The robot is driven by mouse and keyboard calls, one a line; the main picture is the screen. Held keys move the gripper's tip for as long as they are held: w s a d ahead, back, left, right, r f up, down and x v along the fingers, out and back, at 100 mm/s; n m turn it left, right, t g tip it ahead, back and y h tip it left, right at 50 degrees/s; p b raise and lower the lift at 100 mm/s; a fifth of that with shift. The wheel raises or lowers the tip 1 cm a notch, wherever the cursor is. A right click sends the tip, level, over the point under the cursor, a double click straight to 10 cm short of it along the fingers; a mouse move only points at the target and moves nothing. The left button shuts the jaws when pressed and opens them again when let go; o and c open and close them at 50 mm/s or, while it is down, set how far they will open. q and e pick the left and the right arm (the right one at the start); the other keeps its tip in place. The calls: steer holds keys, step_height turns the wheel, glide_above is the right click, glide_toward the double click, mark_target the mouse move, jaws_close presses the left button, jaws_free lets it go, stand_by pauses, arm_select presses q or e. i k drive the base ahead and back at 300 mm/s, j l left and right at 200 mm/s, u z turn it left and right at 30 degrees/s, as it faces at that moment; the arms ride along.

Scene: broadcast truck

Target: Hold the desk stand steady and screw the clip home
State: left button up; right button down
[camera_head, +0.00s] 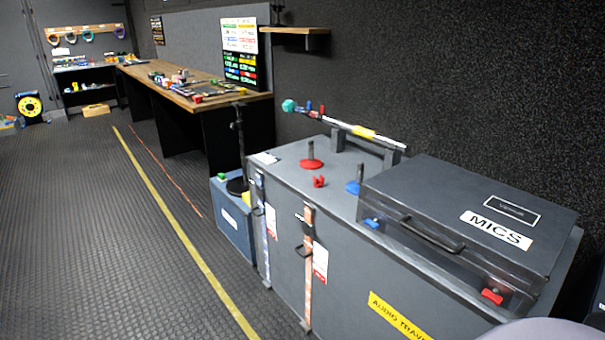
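Two small desk stands are on top of the grey trunk (290,175). One has a red round base (311,164) and a short dark post, and stands upright. The other has a blue base (353,187) and a similar post, close to the black MICS case. A small red piece (319,181), which looks like a clip, lies between them. A small blue piece (371,223), perhaps another clip, lies at the trunk's front edge by the case. Neither of my grippers shows.
The MICS case (460,215) fills the trunk's right side. A boom pole (365,132) with a teal end rests on a cradle behind the stands. A blue box (232,225) with a tall black stand (239,150) is left of the trunk. The floor (90,230) at left is clear.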

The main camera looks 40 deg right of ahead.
mark_target(311, 164)
steer(key=i, duration=3.15)
steer(key=z, duration=4)
steer(key=i+l, duration=0.05)
